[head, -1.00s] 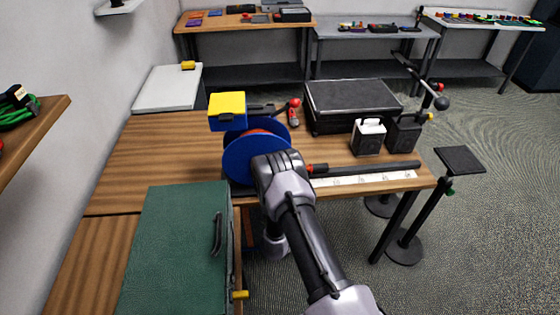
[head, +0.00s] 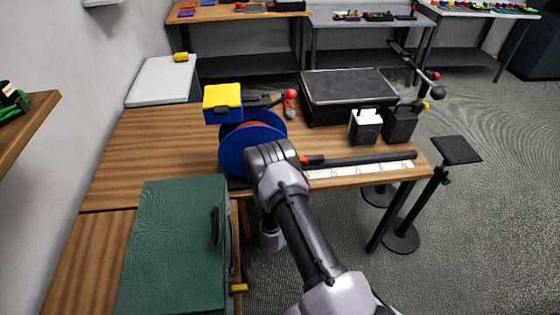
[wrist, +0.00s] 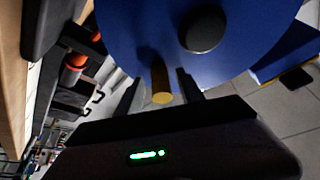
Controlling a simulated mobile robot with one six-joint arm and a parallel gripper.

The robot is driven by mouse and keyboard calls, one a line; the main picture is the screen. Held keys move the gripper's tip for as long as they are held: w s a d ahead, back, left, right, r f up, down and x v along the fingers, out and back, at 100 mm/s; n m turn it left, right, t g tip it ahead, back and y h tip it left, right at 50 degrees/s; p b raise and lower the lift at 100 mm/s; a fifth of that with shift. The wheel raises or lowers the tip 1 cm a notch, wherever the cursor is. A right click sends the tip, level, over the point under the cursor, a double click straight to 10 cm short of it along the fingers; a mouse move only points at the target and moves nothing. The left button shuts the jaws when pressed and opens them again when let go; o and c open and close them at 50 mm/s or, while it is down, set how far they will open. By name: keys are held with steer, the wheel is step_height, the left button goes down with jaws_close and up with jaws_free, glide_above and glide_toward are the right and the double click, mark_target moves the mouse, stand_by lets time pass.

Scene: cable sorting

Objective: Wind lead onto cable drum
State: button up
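The cable drum (head: 232,152) has blue flanges and stands on the wooden bench. A little red, perhaps the wound lead (head: 258,125), shows between the flanges. In the wrist view the blue flange (wrist: 125,30) fills the top, with a dark round hub (wrist: 202,29) and a short tan crank handle (wrist: 161,84) sticking out. My gripper (wrist: 160,88) is at the flange's face, its two dark fingers standing apart on either side of the handle, with gaps visible. In the head view my gripper (head: 270,152) hides part of the drum and its own fingertips.
A yellow-topped box (head: 222,98) is behind the drum. A dark case (head: 348,90), small containers (head: 366,128) and a dark bar (head: 365,159) above a white scale strip (head: 350,172) are to the right. A green case (head: 175,245) lies at front left.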

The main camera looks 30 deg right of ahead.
steer(key=p+v, duration=1.2)
steer(key=p, duration=0.3)
